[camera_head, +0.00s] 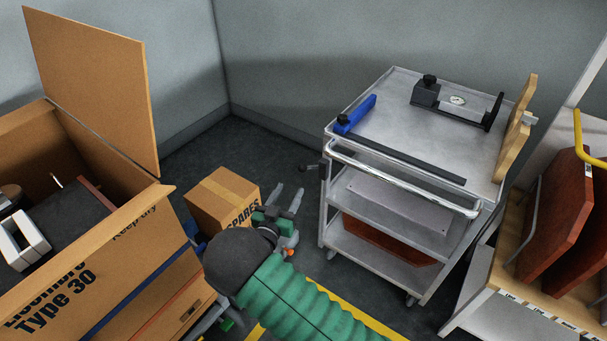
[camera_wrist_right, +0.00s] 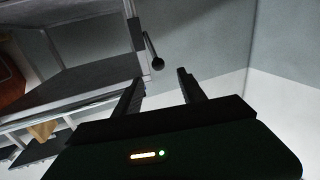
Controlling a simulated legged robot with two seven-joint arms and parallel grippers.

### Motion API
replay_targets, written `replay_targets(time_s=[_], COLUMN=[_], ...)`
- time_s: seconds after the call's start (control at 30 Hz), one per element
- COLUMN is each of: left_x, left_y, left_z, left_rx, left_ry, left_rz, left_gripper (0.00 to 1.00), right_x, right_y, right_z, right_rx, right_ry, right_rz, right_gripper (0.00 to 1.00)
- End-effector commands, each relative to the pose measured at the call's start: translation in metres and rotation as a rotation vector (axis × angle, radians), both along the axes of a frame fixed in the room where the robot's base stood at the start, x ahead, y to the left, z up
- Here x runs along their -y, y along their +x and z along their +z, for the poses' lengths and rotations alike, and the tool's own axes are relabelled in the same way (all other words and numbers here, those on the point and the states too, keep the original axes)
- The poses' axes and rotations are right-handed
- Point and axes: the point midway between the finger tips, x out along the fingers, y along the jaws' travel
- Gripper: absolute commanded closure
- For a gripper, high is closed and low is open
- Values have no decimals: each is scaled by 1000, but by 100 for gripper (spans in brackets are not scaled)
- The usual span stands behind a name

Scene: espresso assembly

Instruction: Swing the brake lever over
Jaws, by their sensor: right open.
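The brake lever (camera_head: 310,167) is a short dark rod at the left front post of the grey metal cart (camera_head: 395,261). It juts out to the left of the post. In the right wrist view the lever (camera_wrist_right: 151,45) ends in a dark round knob, just beyond the gap between my fingertips. My right gripper (camera_head: 286,198) is open and empty, below and left of the lever in the head view. Its two fingers (camera_wrist_right: 160,80) also show in the wrist view, apart from each other. I cannot tell whether they touch the knob. My left gripper is out of view.
The cart's top holds a blue bar (camera_head: 356,114) and a black fixture with a gauge (camera_head: 457,100). A small cardboard box (camera_head: 221,199) stands left of my right gripper. A large open carton (camera_head: 120,262) fills the left. A shelf with dark red panels (camera_head: 553,215) stands right.

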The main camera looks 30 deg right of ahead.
Motion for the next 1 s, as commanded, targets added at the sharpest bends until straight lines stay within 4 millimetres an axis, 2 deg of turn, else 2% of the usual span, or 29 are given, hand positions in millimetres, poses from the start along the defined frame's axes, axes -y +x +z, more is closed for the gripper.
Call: replay_targets(time_s=[0.03,0.2,0.4,0.53,0.8,1.0], left_x=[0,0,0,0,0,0], left_y=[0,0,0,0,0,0], left_z=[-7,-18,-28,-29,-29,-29], left_rx=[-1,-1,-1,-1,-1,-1], left_ry=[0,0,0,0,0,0], left_rz=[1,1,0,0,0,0], left_gripper=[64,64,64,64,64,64], right_x=[13,56,89,96,97,98], right_y=[8,36,61,69,70,70], right_z=[-4,-8,-9,-7,-6,-6], right_rx=[2,-2,-3,-3,-4,-3], right_ry=[1,9,13,12,11,13], right_rz=[-3,-4,-3,-1,-1,-1], right_gripper=[52,52,52,52,52,78])
